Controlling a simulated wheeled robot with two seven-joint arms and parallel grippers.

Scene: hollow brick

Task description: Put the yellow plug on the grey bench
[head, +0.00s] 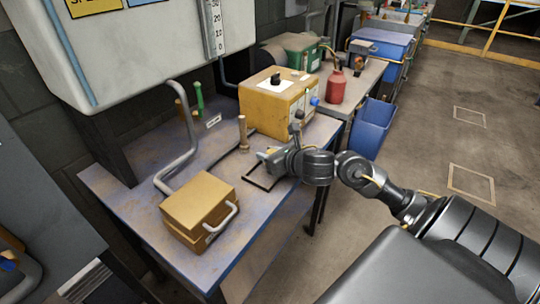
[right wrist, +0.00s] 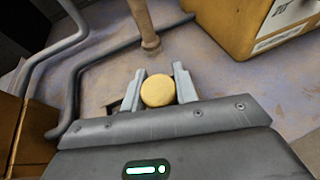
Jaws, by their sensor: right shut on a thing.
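The yellow plug (right wrist: 158,90) shows as a round, pale yellow end between the two grey fingers of my right gripper (right wrist: 158,88) in the right wrist view. The gripper is shut on it. In the head view my right gripper (head: 264,163) is over the right edge of the grey bench (head: 135,200), and I cannot make out the plug there. The worn bench top also shows in the right wrist view (right wrist: 205,72). I cannot tell whether the plug touches the bench. My left gripper is not in view.
A tan box with a handle (head: 200,200) sits at the bench's near end. A yellow machine box (head: 272,108) stands at its far end. A wooden post (head: 242,132) and a bent grey pipe (head: 188,135) stand between. A blue bin (head: 371,130) is off to the right.

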